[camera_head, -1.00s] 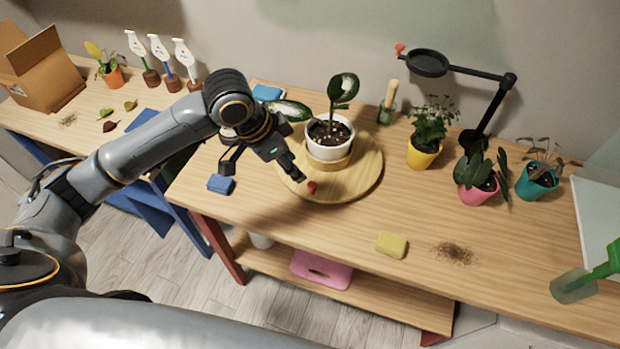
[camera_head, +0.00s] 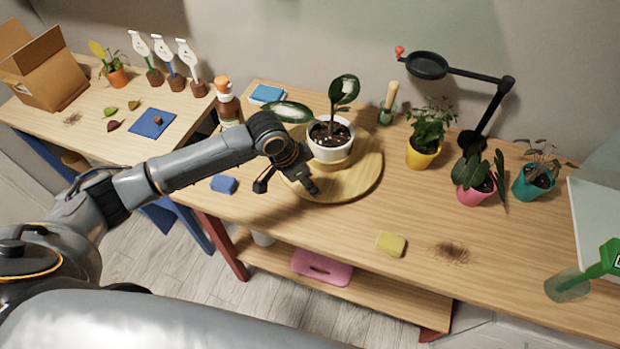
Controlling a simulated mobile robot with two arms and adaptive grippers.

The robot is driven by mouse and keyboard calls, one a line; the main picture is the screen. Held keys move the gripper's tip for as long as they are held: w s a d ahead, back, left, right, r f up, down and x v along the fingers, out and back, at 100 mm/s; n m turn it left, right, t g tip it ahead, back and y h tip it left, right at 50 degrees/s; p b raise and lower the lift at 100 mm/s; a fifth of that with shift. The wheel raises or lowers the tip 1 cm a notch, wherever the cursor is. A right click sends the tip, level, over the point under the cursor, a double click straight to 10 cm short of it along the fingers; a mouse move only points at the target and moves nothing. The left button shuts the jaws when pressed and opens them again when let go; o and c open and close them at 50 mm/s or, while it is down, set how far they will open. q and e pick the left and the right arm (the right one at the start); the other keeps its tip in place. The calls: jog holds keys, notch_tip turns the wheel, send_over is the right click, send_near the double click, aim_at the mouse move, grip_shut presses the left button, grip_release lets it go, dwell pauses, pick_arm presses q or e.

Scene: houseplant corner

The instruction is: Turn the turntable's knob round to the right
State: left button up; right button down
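The turntable (camera_head: 365,184) is a round wooden disc on the bench. A white pot (camera_head: 330,152) with a broad-leaved plant stands on it. My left gripper (camera_head: 288,188) is at the disc's front left edge, reaching in from the left. Its two fingers look spread apart, one over the disc's edge and one to the left of it. The red knob is not visible now; the right-hand finger covers the spot where it showed before. I cannot tell whether that finger touches it. My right gripper is not in view.
A blue block (camera_head: 224,184) lies left of my gripper. A brown bottle with an orange cap (camera_head: 228,103) stands behind my arm. A yellow sponge (camera_head: 391,243) lies front right. Potted plants and a magnifier lamp (camera_head: 428,65) stand right of the turntable.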

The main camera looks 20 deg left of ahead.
pick_arm(q)
jog(key=shift+w+d+f, duration=0.1)
jog(key=shift+f, duration=0.3)
grip_shut()
